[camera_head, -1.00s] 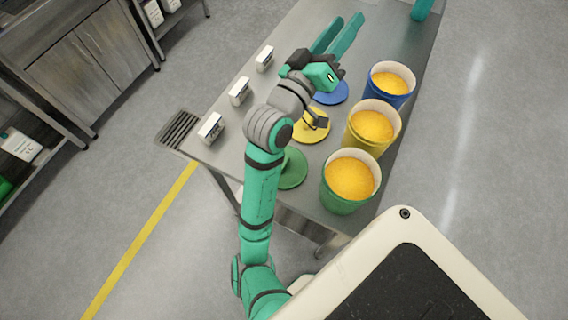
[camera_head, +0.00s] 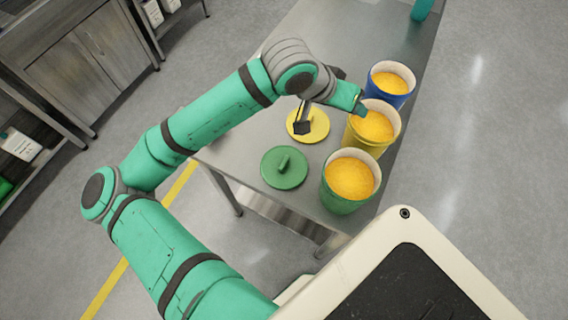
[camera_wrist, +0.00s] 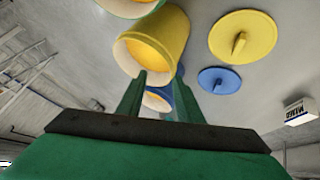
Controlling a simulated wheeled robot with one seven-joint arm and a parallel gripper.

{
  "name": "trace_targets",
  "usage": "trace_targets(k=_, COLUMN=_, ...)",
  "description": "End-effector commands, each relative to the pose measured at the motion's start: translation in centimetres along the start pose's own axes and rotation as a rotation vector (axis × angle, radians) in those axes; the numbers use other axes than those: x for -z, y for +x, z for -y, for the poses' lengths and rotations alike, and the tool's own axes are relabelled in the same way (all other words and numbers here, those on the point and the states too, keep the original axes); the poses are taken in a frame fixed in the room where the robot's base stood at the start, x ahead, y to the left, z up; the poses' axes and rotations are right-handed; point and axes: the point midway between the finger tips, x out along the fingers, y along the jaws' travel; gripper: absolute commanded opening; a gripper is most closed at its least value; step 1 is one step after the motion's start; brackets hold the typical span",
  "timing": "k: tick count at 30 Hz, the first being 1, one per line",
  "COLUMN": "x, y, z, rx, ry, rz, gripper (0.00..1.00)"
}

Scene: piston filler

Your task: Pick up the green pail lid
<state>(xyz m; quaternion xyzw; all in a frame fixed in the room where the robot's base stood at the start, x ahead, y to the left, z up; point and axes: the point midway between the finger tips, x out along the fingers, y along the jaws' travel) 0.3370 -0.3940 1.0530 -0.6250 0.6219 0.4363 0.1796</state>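The green pail lid (camera_head: 284,168) lies flat on the metal table in the head view, its raised handle on top. It stands to the left of the green pail (camera_head: 338,203) and is out of the wrist view. My gripper (camera_wrist: 160,77) is open in the wrist view, its two fingers apart with nothing held between them. In the head view its green end is near the yellow pail, above and to the right of the green lid and apart from it.
The yellow lid (camera_head: 315,125) lies beyond the green lid. The yellow pail (camera_head: 366,138) and blue pail (camera_head: 400,101) stand along the table's right side, filled with orange material.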

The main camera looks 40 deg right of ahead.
Motion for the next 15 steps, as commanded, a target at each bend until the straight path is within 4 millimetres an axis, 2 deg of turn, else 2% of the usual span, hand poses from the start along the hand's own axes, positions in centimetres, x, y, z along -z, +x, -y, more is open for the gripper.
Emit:
trace_targets(k=5, x=-4.8, y=-1.3, z=3.4, rx=0.136, ry=-0.019, rz=0.223, gripper=0.33)
trace_targets(k=9, x=-8.3, y=-3.2, z=5.9, rx=0.239, ry=-0.05, rz=0.379, gripper=0.33)
trace_targets(k=15, x=-11.6, y=-5.8, z=8.2, rx=0.344, ry=-0.093, rz=0.529, gripper=0.33)
